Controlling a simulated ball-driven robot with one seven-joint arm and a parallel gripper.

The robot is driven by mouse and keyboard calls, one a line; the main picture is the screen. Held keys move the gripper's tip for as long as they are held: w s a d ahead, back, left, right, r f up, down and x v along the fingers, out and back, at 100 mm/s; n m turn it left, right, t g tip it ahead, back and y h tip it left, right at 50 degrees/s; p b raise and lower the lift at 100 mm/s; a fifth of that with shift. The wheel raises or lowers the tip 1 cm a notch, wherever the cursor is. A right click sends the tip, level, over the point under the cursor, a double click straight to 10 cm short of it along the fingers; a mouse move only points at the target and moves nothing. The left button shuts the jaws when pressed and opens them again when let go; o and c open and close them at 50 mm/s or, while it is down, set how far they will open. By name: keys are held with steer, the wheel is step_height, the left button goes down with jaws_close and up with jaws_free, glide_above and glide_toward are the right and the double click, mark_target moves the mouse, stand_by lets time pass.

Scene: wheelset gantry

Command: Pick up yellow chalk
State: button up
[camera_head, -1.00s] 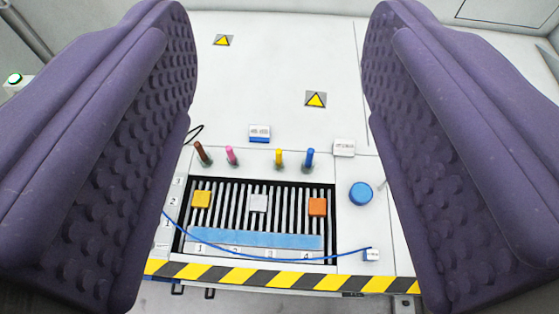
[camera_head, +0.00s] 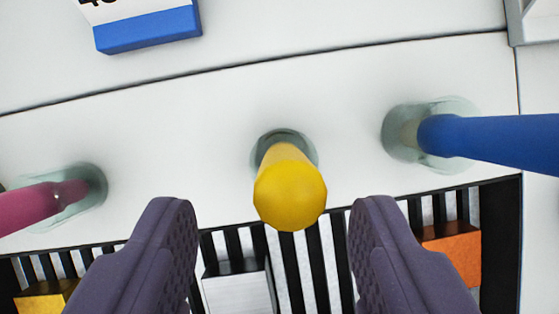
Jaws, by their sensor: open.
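The yellow chalk (camera_head: 290,190) stands in a translucent round holder (camera_head: 270,140) set in the white panel. I see it nearly end-on, its rounded top toward me. My gripper (camera_head: 272,215) is open, with one purple finger on each side below the chalk in the picture. The chalk's top lies between the lines of the two fingertips, and clear space shows on both sides of it. The fingers do not appear to touch it.
Pink chalk (camera_head: 45,205) stands in a holder at left, blue chalk (camera_head: 490,140) in one at right. A slatted black grille (camera_head: 310,262) with yellow (camera_head: 42,300), white (camera_head: 240,290) and orange blocks (camera_head: 457,253) lies below. A blue-and-white block (camera_head: 148,28) is at upper left.

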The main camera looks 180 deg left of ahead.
mark_target(285, 147)
steer(key=b+x, duration=0.1)
steer(key=x, duration=0.1)
steer(key=b+x, duration=0.1)
steer(key=x, duration=0.3)
steer(key=shift+w+d+r+b, duration=0.15)
steer(key=shift+w+d+b, duration=0.1)
steer(key=shift+d+b, duration=0.15)
steer(key=c, duration=1)
